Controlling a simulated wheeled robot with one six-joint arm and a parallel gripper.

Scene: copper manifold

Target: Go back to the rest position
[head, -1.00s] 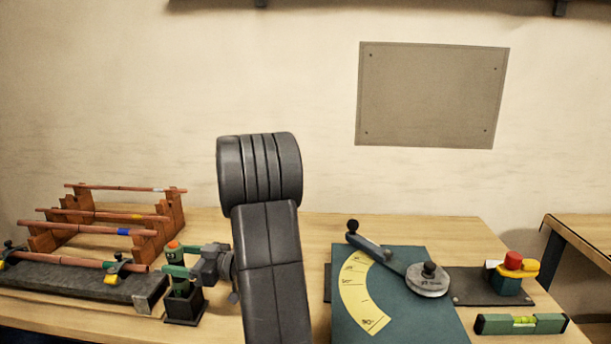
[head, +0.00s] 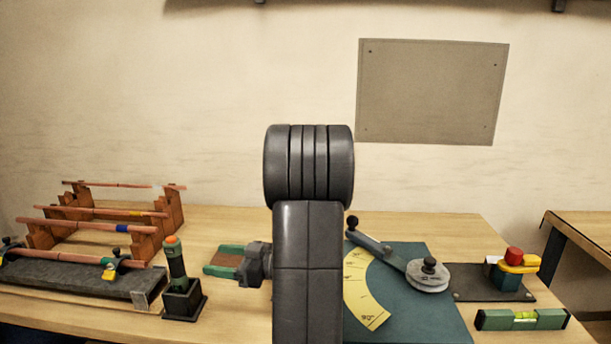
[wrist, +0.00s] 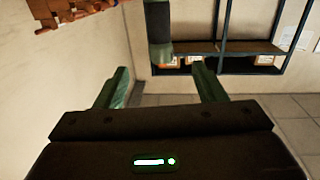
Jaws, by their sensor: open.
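My gripper (head: 215,258) is open and empty, its green fingers pointing left above the table. In the wrist view my gripper (wrist: 162,75) also has nothing between its fingers. A dark green handheld tool with an orange top (head: 176,262) stands upright in a small black holder (head: 183,303), left of the fingertips and apart from them. In the wrist view a dark green cylinder (wrist: 158,30), apparently this tool, shows beyond the fingertips.
Copper pipes lie on a wooden rack (head: 172,213) and a grey block (head: 80,282) at left. A teal bending board (head: 415,318), a red-and-yellow device (head: 510,267) and a green level (head: 520,320) lie at right. The table (head: 230,222) behind my gripper is clear.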

